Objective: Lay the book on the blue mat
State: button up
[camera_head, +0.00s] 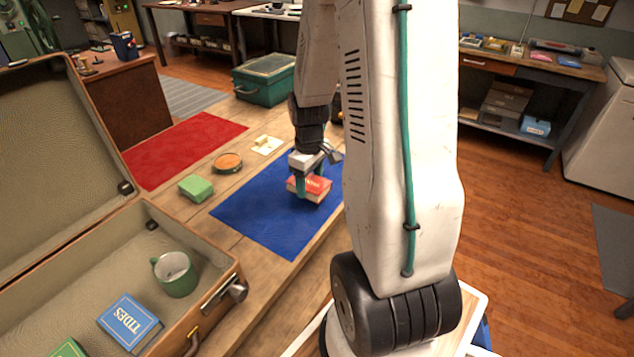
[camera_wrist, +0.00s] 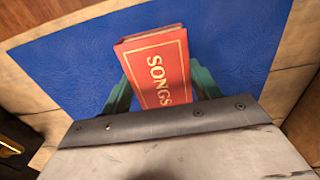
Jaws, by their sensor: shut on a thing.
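The red book (camera_wrist: 157,62) has SONGS in gold on its cover and is between my gripper's teal fingers (camera_wrist: 162,92) in the wrist view. In the head view my gripper (camera_head: 311,183) points down, shut on the red book (camera_head: 318,187). The blue mat (camera_head: 262,222) lies flat on the wooden table, and it also shows around the book in the wrist view (camera_wrist: 75,65). The book is over the mat, cover up and low. I cannot tell whether it touches the mat. My arm hides part of the mat's right side.
Left of the mat are a green block (camera_head: 196,188), a round orange-topped tin (camera_head: 228,162) and a small cream item (camera_head: 266,145). A red mat (camera_head: 180,150) lies farther back. An open suitcase (camera_head: 225,265) in front holds a green mug (camera_head: 175,274) and a blue TIDES book (camera_head: 130,321).

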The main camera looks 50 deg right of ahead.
aim_at(315, 183)
jog(key=shift+w+d+f, duration=0.1)
jog(key=shift+w+d, duration=0.1)
jog(key=shift+d, duration=0.35)
jog(key=shift+w+d, duration=0.15)
jog(key=shift+d, duration=0.4)
jog(key=f, duration=0.2)
jog(key=shift+w+d+f, duration=0.15)
jog(key=shift+d+f, duration=0.25)
jog(key=shift+f, duration=0.35)
jog(key=shift+f, duration=0.15)
jog(key=o, duration=1.1)
jog(key=shift+c, duration=0.2)
